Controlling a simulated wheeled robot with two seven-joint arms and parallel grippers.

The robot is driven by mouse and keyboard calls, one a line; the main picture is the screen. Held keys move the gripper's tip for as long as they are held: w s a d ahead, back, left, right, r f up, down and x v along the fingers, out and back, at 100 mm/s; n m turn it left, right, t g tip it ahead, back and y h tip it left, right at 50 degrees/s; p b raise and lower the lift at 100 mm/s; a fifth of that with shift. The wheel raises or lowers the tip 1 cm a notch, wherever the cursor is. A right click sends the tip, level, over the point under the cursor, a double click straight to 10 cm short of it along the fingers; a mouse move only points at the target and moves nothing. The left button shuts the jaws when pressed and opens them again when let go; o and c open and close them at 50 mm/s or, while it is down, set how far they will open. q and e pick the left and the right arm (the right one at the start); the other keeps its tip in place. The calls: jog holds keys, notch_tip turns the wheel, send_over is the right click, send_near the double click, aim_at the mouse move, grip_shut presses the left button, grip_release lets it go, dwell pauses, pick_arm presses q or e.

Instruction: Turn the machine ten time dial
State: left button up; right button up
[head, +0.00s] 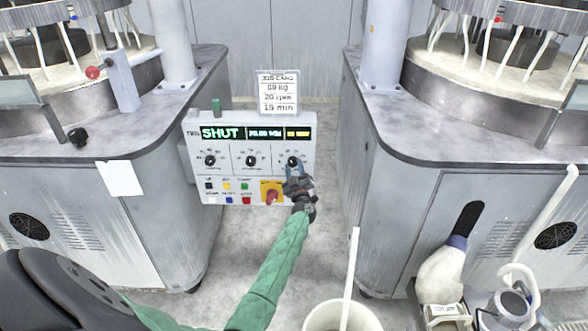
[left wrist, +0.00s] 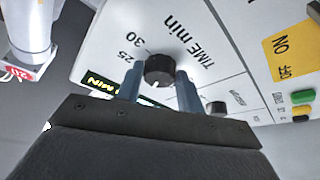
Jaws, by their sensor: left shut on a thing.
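The control panel (head: 228,165) stands between two machines; its small label left of the display looks like "TEN". Its green display (head: 221,133) reads SHUT; the smaller readouts are hard to read. The right-hand of three black dials is the time dial (head: 292,161), labelled "TIME min" in the left wrist view (left wrist: 159,68), with 25 and 30 beside it. My left gripper (head: 294,169) is shut on this dial, with one finger on each side in the left wrist view (left wrist: 160,84). The dial's pale pointer mark shows between the fingers. My right gripper is not in view.
A job card (head: 277,93) above the panel shows 20 rpm and 15 min. Grey machine cabinets (head: 100,215) flank the panel. A white bucket (head: 342,316) stands in front at the lower middle.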

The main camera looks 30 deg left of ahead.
pick_arm(q)
jog(key=o, duration=1)
jog(key=shift+s+d+f, duration=0.2)
jog(key=shift+s, duration=0.05)
jog(key=b+v, duration=0.1)
jog(key=v, duration=0.6)
jog(key=shift+s, duration=0.1)
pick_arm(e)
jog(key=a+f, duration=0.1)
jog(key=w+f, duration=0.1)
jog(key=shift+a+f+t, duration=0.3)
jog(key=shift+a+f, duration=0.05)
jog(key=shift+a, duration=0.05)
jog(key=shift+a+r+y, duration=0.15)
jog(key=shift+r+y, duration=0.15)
